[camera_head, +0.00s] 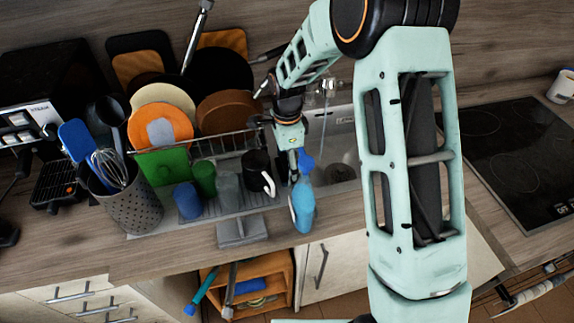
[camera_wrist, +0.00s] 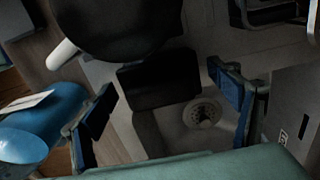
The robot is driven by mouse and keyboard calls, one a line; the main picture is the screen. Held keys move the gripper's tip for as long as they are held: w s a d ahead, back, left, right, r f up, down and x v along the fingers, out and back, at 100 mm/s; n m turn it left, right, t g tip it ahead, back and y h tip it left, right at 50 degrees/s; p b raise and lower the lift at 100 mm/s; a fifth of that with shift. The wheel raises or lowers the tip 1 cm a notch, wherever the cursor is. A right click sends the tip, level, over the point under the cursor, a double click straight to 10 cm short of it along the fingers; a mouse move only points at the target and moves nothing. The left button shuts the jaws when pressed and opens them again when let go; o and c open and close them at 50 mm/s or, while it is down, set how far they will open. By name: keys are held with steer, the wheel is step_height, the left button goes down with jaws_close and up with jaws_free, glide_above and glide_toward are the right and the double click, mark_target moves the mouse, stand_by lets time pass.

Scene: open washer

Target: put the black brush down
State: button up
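My gripper (camera_head: 296,162) points down over the counter between the black mug and the sink, its blue-padded fingers spread apart. In the wrist view, my gripper (camera_wrist: 162,88) has one finger at left and one at right. A dark, flat-sided block (camera_wrist: 160,82) shows between the fingertips, with narrow gaps at both sides. It may be the black brush, but its bristles and handle cannot be made out. I cannot tell how far below the fingertips it lies. In the head view my wrist and fingers cover this spot.
A black mug (camera_head: 256,172) with a white handle stands close left of my gripper. A blue bottle (camera_head: 303,205) stands just in front. The sink drain (camera_wrist: 202,112) lies at right. A dish rack (camera_head: 200,150) with plates and a utensil holder (camera_head: 134,203) fill the left.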

mark_target(284, 159)
steer(key=shift+p, duration=0.3)
steer(key=r, duration=0.3)
steer(key=r+b, duration=0.1)
steer(key=r, duration=0.3)
steer(key=r+b, duration=0.1)
steer(key=r, duration=0.2)
steer(key=shift+w+a+r, duration=0.15)
steer(key=shift+a+r, duration=0.25)
